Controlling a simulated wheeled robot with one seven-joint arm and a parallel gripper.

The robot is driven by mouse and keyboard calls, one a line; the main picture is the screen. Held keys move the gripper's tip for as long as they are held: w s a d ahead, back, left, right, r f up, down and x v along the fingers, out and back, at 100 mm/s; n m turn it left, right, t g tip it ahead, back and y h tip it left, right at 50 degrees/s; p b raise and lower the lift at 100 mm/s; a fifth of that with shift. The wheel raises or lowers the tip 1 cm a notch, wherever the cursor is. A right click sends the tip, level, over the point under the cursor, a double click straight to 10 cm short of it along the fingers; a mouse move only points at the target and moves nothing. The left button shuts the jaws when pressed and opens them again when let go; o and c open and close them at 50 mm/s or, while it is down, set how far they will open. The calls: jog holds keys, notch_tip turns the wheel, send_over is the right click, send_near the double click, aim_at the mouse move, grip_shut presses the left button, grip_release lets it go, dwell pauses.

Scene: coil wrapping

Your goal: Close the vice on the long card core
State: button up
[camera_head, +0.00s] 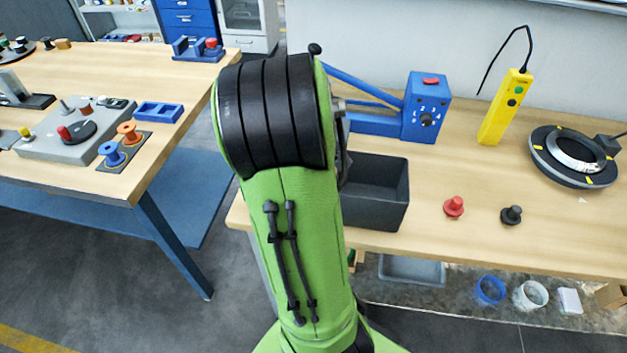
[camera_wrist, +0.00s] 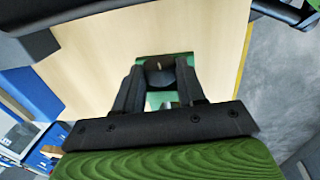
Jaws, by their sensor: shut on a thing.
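My gripper (camera_wrist: 160,72) is shut on a dark round part (camera_wrist: 160,76), with green pieces close around it, above the pale wooden bench top (camera_wrist: 95,65) in the wrist view. I cannot tell whether this dark part belongs to the vice. In the head view my green and black arm covers the middle of the bench and hides my gripper and what it holds. I cannot make out the long card core or the vice clearly in either view.
Right of my arm are a blue machine (camera_head: 425,110) with a dial, a dark grey bin (camera_head: 375,225), a yellow control pendant (camera_head: 505,110), red (camera_head: 454,206) and black (camera_head: 511,215) knobs and a black ring device (camera_head: 545,165). Another bench (camera_head: 150,165) stands left across a floor gap.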

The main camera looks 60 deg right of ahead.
jog(key=shift+d+r+g+y, duration=0.2)
jog(key=shift+g+y, duration=0.1)
jog(key=shift+y, duration=0.1)
jog(key=shift+f, duration=0.15)
jog(key=y+p, duration=0.1)
jog(key=p, duration=0.2)
jog(key=shift+d+r+g+y+p, duration=0.1)
jog(key=shift+r+g+y+p, duration=0.2)
jog(key=shift+r+p, duration=0.1)
jog(key=shift+w+d+f+g+y+p, duration=0.2)
jog(key=shift+d+f+g+y+p, duration=0.1)
jog(key=shift+y+p, duration=0.55)
jog(key=shift+a+f, duration=0.1)
jog(key=shift+a, duration=0.05)
jog(key=o, duration=0.6)
jog(key=shift+f+h+b, duration=0.1)
jog(key=shift+h+b, duration=0.15)
jog(key=shift+b, duration=0.15)
